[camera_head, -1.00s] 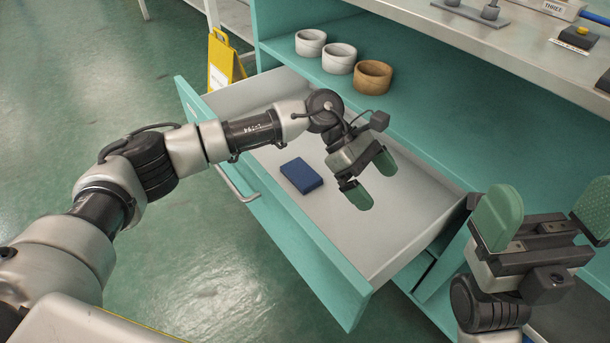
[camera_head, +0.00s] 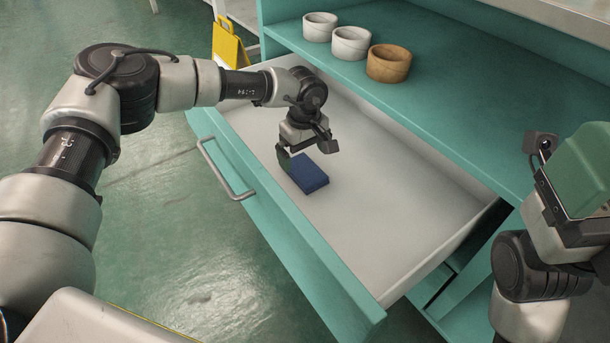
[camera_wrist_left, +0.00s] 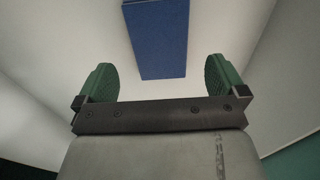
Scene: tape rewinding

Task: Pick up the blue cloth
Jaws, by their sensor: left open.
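The blue cloth (camera_head: 311,179) is a small folded dark-blue block lying flat on the white floor of the open drawer. My left gripper (camera_head: 299,158) is over the drawer, pointing down at the cloth's far-left end and partly covering it. In the left wrist view, the two green fingers (camera_wrist_left: 161,82) stand apart with nothing between them. The cloth (camera_wrist_left: 157,38) shows there just beyond the fingertips, in line with the gap. Whether a finger touches the cloth is unclear. My right gripper (camera_head: 583,172) is cut off at the right edge, away from the drawer.
The drawer (camera_head: 405,233) has raised walls and a teal front with a handle (camera_head: 222,168). Two white bowls (camera_head: 320,26) and a wooden one (camera_head: 389,63) stand on the shelf behind. A yellow sign (camera_head: 228,46) stands at the back left. The drawer's right part is empty.

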